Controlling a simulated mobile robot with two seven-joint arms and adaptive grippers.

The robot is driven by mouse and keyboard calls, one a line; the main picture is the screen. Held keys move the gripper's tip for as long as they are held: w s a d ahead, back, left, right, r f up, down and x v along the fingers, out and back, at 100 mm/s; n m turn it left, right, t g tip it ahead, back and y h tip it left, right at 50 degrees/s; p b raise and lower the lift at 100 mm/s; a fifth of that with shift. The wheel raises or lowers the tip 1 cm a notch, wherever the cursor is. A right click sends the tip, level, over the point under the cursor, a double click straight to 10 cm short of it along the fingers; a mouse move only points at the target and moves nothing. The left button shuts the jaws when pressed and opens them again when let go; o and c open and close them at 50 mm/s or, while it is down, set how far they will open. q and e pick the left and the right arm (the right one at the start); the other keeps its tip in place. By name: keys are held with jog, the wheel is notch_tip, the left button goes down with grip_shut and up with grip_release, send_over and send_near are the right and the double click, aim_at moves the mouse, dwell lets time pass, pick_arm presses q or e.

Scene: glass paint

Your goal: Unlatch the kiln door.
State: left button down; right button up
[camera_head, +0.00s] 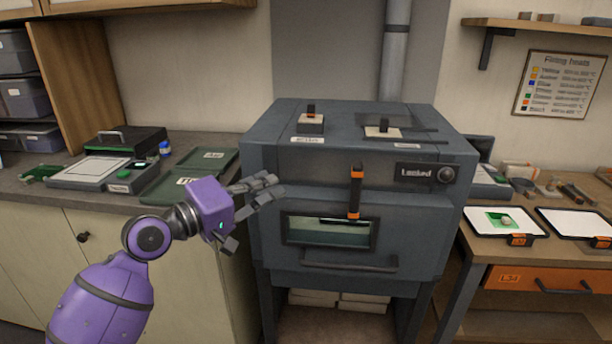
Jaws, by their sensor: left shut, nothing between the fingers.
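The kiln (410,230) is a dark grey box on legs in the middle of the head view. Its front door has a window (330,231) and a bar handle (350,264) below it. The latch lever (356,190), black with orange bands, hangs upright above and over the window's right part. A panel (414,172) at the upper right of the front reads "Locked", with a round knob beside it. My left gripper (265,187) is shut and empty, at the kiln's front left, apart from the lever. My right gripper is out of view.
Two switches (311,122) (383,128) sit on the kiln top. The left counter (45,196) holds trays and green boards. The right bench (475,250) holds white trays and tools. A pipe (396,50) rises behind the kiln. The space before the door's right part looks clear.

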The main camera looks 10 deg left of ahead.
aim_at(355, 193)
pick_arm(q)
jog(key=w+d+n+g+h+p, duration=0.1)
jog(key=w+d, duration=0.4)
jog(key=d, duration=0.7)
jog(key=shift+d+n+p, duration=0.2)
jog(key=shift+n+p, duration=0.45)
jog(key=shift+n, duration=0.15)
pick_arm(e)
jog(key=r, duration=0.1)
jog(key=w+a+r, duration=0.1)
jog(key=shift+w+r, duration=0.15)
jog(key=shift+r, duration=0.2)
pick_arm(q)
jog(key=shift+w, duration=0.2)
